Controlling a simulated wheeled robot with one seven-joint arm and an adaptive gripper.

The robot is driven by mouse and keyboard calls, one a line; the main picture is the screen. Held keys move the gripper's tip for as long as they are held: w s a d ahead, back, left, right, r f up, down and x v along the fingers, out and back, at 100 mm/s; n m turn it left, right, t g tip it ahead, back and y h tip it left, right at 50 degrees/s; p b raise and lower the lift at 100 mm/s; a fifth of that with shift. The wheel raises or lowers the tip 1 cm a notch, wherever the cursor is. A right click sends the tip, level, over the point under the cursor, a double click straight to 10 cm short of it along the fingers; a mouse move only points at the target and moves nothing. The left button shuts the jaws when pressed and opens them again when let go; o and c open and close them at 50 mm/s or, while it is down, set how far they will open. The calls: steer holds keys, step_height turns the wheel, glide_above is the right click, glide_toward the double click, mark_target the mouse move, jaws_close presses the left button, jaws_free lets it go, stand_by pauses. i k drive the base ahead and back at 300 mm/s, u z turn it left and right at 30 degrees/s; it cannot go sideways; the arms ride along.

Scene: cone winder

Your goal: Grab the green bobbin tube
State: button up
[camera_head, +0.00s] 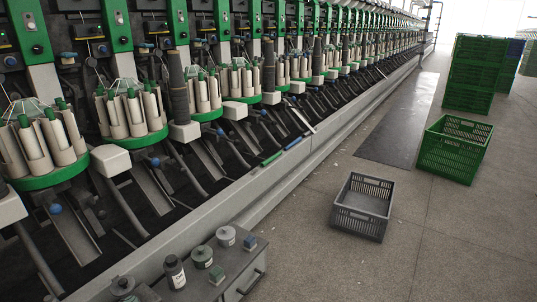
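A green bobbin tube (272,159) lies on its side along the machine's low front ledge, near the middle of the picture. A blue tube (293,143) lies on the same ledge, a little farther along and to the right. Both look small from here, and nothing stands between them and the camera. Other green-topped bobbins (56,133) stand upright in the round magazines on the machine. My gripper is not in view.
A grey cabinet (252,278) with several jars and small blocks on top stands at the near edge, by the machine. A grey crate (362,224) and a green crate (427,160) stand on the floor at right. Stacked green crates (472,76) stand farther back. Floor between machine and grey crate is clear.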

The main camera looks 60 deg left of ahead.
mark_target(264, 163)
steer(key=u, duration=0.35)
steer(key=i, duration=1.65)
steer(key=u, duration=1.3)
steer(key=i, duration=1)
steer(key=u, duration=1.45)
steer(key=i, duration=0.45)
steer(key=u, duration=0.35)
